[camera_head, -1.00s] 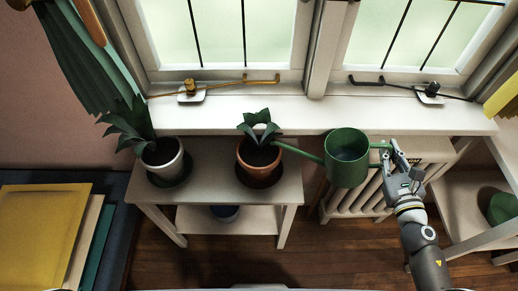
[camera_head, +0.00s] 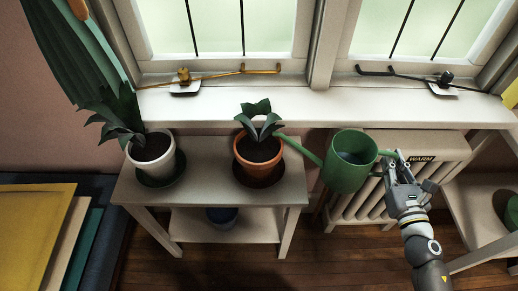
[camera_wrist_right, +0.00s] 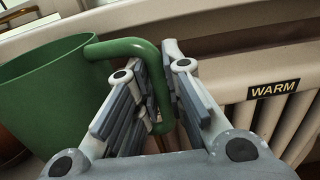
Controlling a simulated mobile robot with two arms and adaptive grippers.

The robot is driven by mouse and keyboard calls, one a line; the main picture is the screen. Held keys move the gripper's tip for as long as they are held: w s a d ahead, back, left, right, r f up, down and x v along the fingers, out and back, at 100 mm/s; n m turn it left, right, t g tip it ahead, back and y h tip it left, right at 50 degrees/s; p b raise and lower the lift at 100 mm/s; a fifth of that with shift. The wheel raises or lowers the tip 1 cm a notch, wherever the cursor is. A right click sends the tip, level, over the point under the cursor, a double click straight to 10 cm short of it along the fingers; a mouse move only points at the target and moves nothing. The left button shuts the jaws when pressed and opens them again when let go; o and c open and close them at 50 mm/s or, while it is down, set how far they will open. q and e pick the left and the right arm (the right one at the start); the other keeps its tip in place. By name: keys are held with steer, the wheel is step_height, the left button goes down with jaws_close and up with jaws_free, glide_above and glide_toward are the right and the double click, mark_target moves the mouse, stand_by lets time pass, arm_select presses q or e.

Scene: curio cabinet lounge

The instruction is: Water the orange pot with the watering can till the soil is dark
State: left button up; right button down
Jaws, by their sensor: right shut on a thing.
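The orange pot (camera_head: 257,170) stands on a saucer on the small white table, with a dark-leaved plant in dark-looking soil. The green watering can (camera_head: 346,172) is held in the air to its right, and its spout (camera_head: 298,148) reaches left to the pot's rim, over the plant's edge. Water shows inside the can. My right gripper (camera_head: 397,165) is shut on the can's handle, which also shows between the fingers in the right wrist view (camera_wrist_right: 153,85). No stream of water can be made out. My left gripper is not in view.
A white pot (camera_head: 152,157) with a plant stands left on the same table (camera_head: 210,185). A blue pot (camera_head: 222,214) sits on the lower shelf. A radiator labelled WARM (camera_head: 425,150) is behind my gripper, below the windowsill (camera_head: 320,112).

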steer(key=shift+d+r+p, duration=0.25)
steer(key=shift+r+p, duration=0.1)
steer(key=shift+r, duration=0.2)
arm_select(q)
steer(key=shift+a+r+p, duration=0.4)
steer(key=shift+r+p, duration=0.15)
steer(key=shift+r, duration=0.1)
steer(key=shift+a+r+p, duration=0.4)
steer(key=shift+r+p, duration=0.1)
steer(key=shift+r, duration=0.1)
arm_select(e)
steer(key=shift+s+d+r, duration=0.2)
steer(key=shift+d+r, duration=0.65)
steer(key=shift+d, duration=0.25)
steer(key=shift+s+d+r, duration=0.2)
steer(key=shift+d+r, duration=0.6)
steer(key=shift+d, duration=0.25)
arm_select(q)
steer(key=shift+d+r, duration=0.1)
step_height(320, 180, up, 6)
steer(key=p, duration=0.6)
arm_select(e)
step_height(320, 180, up, 6)
steer(key=shift+r, duration=0.15)
steer(key=shift+s+a, duration=0.1)
